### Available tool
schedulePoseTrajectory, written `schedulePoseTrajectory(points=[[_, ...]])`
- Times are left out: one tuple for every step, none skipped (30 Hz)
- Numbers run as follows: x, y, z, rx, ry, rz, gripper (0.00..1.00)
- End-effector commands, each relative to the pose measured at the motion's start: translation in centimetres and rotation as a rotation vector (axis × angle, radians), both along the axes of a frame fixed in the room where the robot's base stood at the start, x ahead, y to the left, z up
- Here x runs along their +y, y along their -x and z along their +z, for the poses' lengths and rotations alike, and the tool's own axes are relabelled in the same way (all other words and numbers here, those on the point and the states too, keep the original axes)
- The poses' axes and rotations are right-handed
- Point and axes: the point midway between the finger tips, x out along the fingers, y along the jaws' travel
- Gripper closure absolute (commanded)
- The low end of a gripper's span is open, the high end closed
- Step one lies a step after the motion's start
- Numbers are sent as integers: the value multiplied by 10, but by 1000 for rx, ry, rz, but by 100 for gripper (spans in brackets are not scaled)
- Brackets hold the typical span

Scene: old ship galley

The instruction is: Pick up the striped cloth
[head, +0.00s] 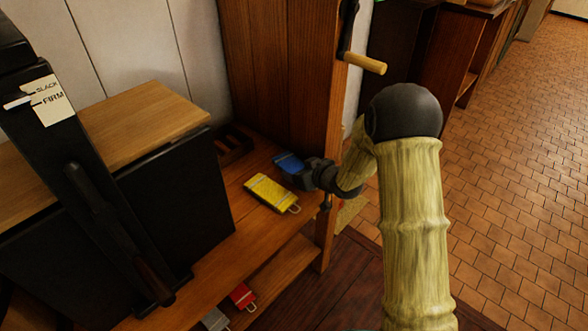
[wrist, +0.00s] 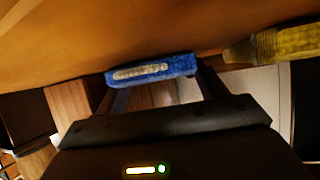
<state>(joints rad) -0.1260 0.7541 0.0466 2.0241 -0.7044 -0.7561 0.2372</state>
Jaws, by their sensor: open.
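No cloth with plain stripes can be made out. A blue folded, cloth-like piece (head: 287,163) lies on the wooden shelf, and it also shows in the wrist view (wrist: 178,65) with a pale band on its edge. My gripper (head: 303,174) is open at the blue piece. In the wrist view its fingers (wrist: 155,88) stand on either side of the blue piece, and I cannot tell whether they touch it. A yellow folded piece with a hanging loop (head: 270,193) lies beside it, nearer the front, and shows at the right of the wrist view (wrist: 275,45).
A red piece (head: 242,295) and a grey one (head: 214,319) lie on a lower shelf. A wooden panel (head: 283,70) rises behind my gripper. A black box-like unit (head: 180,200) stands to the left. Tiled floor (head: 510,200) is open on the right.

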Motion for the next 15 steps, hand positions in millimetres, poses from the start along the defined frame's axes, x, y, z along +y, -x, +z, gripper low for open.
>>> schedulePoseTrajectory(points=[[0, 0, 0, 0, 0, 0, 29], [0, 0, 0, 0, 0, 0, 29], [0, 0, 0, 0, 0, 0, 29], [0, 0, 0, 0, 0, 0, 29], [0, 0, 0, 0, 0, 0, 29], [0, 0, 0, 0, 0, 0, 29], [0, 0, 0, 0, 0, 0, 35], [0, 0, 0, 0, 0, 0, 41], [0, 0, 0, 0, 0, 0, 49], [0, 0, 0, 0, 0, 0, 54], [0, 0, 0, 0, 0, 0, 60], [0, 0, 0, 0, 0, 0, 64], [0, 0, 0, -1, -1, 0, 64], [0, 0, 0, -1, -1, 0, 67], [0, 0, 0, -1, -1, 0, 67]])
